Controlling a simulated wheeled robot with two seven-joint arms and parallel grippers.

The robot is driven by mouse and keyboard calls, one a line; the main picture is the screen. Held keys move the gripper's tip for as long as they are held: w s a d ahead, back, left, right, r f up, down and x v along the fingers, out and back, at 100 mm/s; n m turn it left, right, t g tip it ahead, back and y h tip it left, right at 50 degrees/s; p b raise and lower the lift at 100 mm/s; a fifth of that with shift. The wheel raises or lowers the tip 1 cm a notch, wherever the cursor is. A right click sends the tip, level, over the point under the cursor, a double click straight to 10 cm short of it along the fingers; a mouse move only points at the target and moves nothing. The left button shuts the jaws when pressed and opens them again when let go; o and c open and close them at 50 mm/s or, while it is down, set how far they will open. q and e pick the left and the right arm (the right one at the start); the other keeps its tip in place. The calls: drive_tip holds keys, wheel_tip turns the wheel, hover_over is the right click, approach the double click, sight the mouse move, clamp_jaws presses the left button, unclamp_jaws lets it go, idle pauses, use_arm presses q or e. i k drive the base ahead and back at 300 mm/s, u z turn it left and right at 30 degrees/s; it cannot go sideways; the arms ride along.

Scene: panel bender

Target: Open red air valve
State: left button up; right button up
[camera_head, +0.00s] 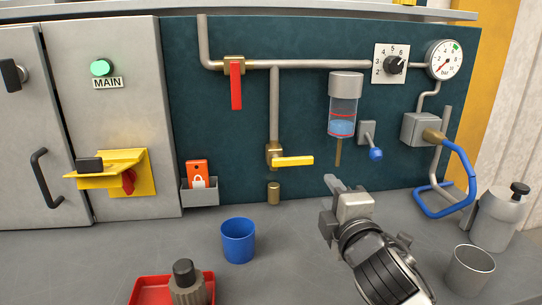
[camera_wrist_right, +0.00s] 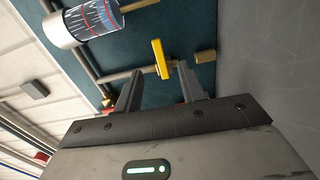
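The red air valve handle (camera_head: 236,86) hangs straight down from its brass body (camera_head: 234,63) on the horizontal pipe, crosswise to that pipe. My right gripper (camera_head: 333,190) is low and to the right of it, above the bench and apart from it. In the right wrist view the gripper (camera_wrist_right: 159,67) is open, with nothing between its fingers. The brass valve body (camera_wrist_right: 106,92) partly shows there beside one finger; most of the red handle is hidden. My left gripper is not in view.
A yellow valve handle (camera_head: 293,161) sticks out sideways below the red one; it also shows beyond the fingers in the wrist view (camera_wrist_right: 160,58). A glass bowl unit (camera_head: 343,110) hangs at right. A blue cup (camera_head: 238,240) and red tray (camera_head: 150,288) stand on the bench.

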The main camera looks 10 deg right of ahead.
sight(235, 76)
drive_tip(key=u, duration=0.1)
drive_tip(key=k, duration=1)
drive_tip(key=z, duration=0.1)
